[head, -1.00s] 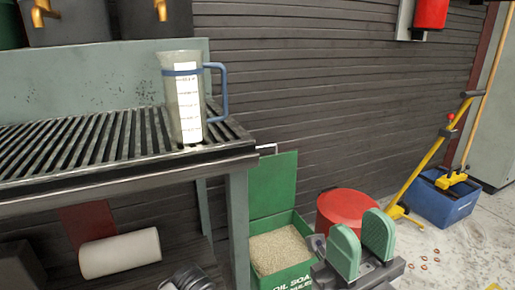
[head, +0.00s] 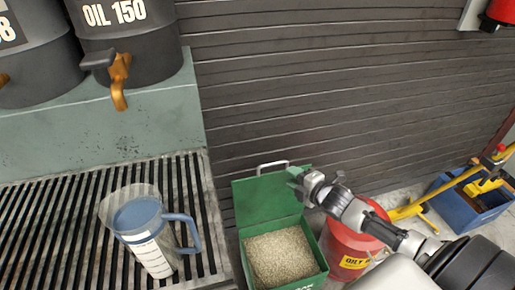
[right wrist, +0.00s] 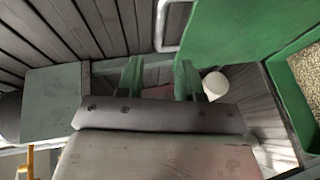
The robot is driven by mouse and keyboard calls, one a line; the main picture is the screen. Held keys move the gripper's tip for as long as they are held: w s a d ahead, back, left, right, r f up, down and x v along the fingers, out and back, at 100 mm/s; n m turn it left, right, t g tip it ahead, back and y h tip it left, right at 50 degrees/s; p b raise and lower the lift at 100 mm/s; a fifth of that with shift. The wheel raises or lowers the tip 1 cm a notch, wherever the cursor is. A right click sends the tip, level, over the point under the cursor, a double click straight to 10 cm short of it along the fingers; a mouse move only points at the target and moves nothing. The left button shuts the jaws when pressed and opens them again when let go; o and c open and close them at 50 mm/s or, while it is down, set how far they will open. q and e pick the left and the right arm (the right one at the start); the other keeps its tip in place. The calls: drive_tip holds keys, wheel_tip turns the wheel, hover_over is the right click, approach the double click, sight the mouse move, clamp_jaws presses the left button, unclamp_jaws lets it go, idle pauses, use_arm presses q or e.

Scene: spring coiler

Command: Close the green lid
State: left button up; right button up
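The green lid (head: 268,198) stands open, upright at the back of a green box (head: 284,283) filled with pale granules (head: 279,256). A metal handle (head: 273,167) is on its top edge. My right gripper (head: 297,180) is at the lid's upper right corner; whether it touches the lid I cannot tell. In the right wrist view the two green fingers (right wrist: 158,72) are apart with nothing between them. There the lid (right wrist: 225,35) is right of the fingers and the handle (right wrist: 166,22) is above them. My left gripper is not in view.
A red can (head: 345,248) stands right of the box, partly behind my right arm. A slatted bench (head: 60,215) with a measuring jug (head: 150,235) is on the left. A blue bin (head: 480,205) is far right. A slatted wall (head: 330,90) rises behind.

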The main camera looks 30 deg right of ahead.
sight(271, 164)
use_arm(q)
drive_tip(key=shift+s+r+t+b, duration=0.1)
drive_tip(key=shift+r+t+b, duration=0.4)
drive_tip(key=shift+b, duration=1.15)
use_arm(e)
drive_tip(key=shift+x, duration=5.2)
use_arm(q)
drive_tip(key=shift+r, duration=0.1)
use_arm(e)
drive_tip(key=shift+a, duration=0.1)
clamp_jaws()
